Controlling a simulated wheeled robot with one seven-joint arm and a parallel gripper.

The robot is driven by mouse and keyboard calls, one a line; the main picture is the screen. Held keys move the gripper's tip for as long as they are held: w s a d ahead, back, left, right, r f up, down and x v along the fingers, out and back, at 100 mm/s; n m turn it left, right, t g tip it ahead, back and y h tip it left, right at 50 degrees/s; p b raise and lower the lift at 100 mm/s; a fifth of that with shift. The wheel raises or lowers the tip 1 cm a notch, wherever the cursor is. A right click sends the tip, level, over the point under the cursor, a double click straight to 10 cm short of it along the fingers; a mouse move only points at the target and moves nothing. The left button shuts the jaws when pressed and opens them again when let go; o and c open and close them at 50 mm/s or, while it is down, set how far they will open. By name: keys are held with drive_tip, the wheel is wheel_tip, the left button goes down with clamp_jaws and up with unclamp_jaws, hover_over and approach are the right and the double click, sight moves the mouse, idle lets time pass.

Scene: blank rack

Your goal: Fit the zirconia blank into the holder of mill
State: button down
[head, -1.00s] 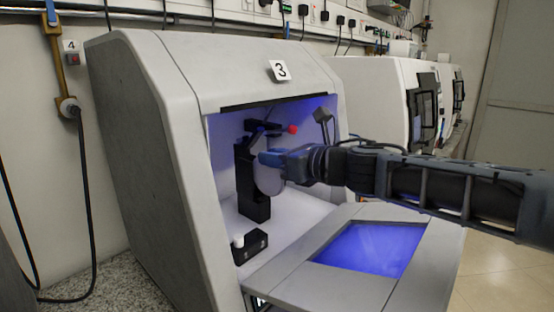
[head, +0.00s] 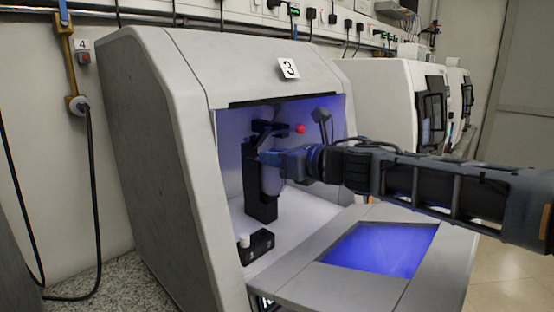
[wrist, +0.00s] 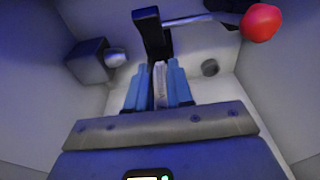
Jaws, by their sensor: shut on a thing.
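The zirconia blank (head: 271,181), a pale disc, hangs below my gripper (head: 268,158) inside the open mill (head: 150,130) marked 3. The black holder (head: 262,208) stands upright right beside it in the head view. In the wrist view my gripper (wrist: 154,88) is shut on the blank, which shows edge-on (wrist: 160,85) between the blue fingers. The holder's dark top (wrist: 150,30) lies just ahead of the fingertips, with a lever ending in a red knob (wrist: 261,22). I cannot tell whether the blank touches the holder or sits in it.
A small black block (head: 257,246) with a white peg stands on the chamber floor near the front. The lowered door (head: 440,255) with its blue window lies below my arm. Chamber walls are close on both sides. Other machines (head: 375,100) stand at the right.

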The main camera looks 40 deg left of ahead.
drive_tip(key=shift+a, duration=0.15)
drive_tip(key=c, duration=0.9)
unclamp_jaws()
drive_tip(key=shift+f, duration=0.1)
drive_tip(key=shift+d, duration=0.65)
drive_tip(key=shift+s+d+r+b, duration=0.1)
drive_tip(key=shift+d+r+b, duration=0.1)
drive_tip(key=shift+d, duration=0.85)
drive_tip(key=shift+s+d+r+b, duration=0.1)
drive_tip(key=shift+d+r, duration=0.1)
drive_tip(key=shift+d, duration=0.9)
drive_tip(key=shift+s+d+r+b, duration=0.1)
drive_tip(key=shift+d+r+b, duration=0.1)
drive_tip(key=shift+d, duration=0.85)
